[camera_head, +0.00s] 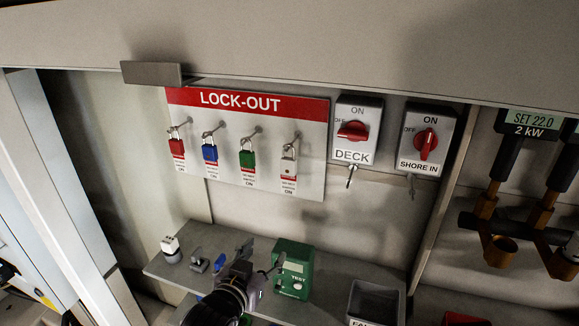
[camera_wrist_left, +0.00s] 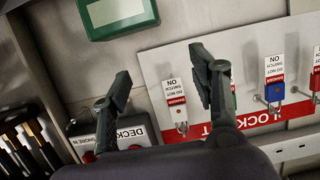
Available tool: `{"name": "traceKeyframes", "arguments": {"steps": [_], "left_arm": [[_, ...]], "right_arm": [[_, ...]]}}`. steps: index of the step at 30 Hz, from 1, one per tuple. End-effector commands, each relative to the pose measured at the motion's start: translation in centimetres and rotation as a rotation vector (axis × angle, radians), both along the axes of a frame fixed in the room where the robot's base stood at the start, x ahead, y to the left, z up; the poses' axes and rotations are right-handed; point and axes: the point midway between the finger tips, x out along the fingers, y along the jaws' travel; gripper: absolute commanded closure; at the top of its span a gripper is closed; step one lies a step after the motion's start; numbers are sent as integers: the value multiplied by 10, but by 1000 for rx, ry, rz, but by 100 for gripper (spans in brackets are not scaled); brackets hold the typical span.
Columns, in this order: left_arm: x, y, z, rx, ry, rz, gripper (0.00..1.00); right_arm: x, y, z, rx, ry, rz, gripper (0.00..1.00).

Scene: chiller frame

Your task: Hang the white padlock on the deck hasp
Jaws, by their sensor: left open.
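The white padlock (camera_head: 288,171) hangs by its shackle from the rightmost hook of the LOCK-OUT board, its tag below. In the left wrist view the white padlock (camera_wrist_left: 178,113) appears upside down between the fingers, beyond them and not touched. The deck hasp (camera_head: 352,172) is a small metal piece under the DECK switch (camera_head: 352,131), with nothing seen on it. My left gripper (camera_head: 262,260) is open and empty, low in front of the board, above the shelf; its spread fingers also show in the left wrist view (camera_wrist_left: 165,90). My right gripper is not in view.
Red (camera_head: 177,148), blue (camera_head: 210,152) and green (camera_head: 247,159) padlocks hang left of the white one. A SHORE IN switch (camera_head: 424,138) is at right. A green TEST box (camera_head: 296,268), a dark bin (camera_head: 374,301) and small parts stand on the shelf (camera_head: 203,237).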

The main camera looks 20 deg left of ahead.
Motion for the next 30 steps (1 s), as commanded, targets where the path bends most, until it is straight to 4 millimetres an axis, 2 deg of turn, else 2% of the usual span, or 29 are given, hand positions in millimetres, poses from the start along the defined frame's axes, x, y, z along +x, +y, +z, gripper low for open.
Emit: {"name": "traceKeyframes", "arguments": {"steps": [1,3,6,8,11,24,30], "left_arm": [[3,0,37,-10,-88,-1,45],[4,-1,75,-24,-179,-3,45],[2,-1,106,-36,-255,-4,45],[5,-1,115,-39,-277,-5,45],[17,-2,120,-39,-285,-5,45],[102,-5,119,-40,-282,-6,45],[121,-6,116,-42,-283,-6,45]], "right_arm": [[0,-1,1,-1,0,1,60],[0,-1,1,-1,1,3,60],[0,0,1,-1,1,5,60],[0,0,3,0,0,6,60],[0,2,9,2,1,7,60],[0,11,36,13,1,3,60],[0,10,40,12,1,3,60]]}}
